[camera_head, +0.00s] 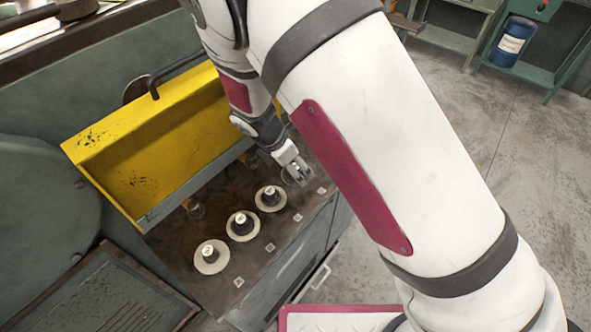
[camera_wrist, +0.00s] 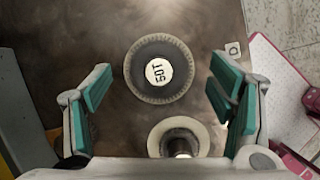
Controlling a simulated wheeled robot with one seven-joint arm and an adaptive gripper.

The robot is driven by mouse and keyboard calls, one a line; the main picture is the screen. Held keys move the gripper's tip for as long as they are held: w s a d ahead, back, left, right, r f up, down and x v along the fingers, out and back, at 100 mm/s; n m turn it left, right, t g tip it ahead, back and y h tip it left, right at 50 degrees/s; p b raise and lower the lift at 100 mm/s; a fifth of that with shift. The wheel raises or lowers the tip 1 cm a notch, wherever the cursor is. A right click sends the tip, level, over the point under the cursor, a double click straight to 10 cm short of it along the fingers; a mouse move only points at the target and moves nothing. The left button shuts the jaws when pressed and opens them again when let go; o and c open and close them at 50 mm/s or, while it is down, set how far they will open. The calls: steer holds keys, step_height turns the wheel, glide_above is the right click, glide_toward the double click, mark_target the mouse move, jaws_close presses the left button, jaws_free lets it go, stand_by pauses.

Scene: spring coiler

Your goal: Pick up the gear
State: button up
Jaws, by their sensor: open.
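A dark round gear with a toothed rim and a white centre marked "50T" (camera_wrist: 145,88) lies on the brown machine top in the wrist view. My gripper (camera_wrist: 161,82) is open above it, with one teal-padded finger on either side and clear gaps between the fingers and the gear. In the head view my gripper (camera_head: 298,174) points down over the far right end of the row of discs, and it largely hides what lies beneath it.
Three pale discs with dark hubs (camera_head: 211,258) (camera_head: 242,226) (camera_head: 270,198) stand in a row on the machine top. One pale disc (camera_wrist: 158,135) shows just below the gear in the wrist view. A yellow guard (camera_head: 165,150) rises behind the row.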

steer(key=shift+x, duration=0.8)
steer(key=shift+c, duration=0.5)
steer(key=c, duration=1.5)
steer(key=shift+o, duration=0.2)
steer(key=shift+r, duration=0.15)
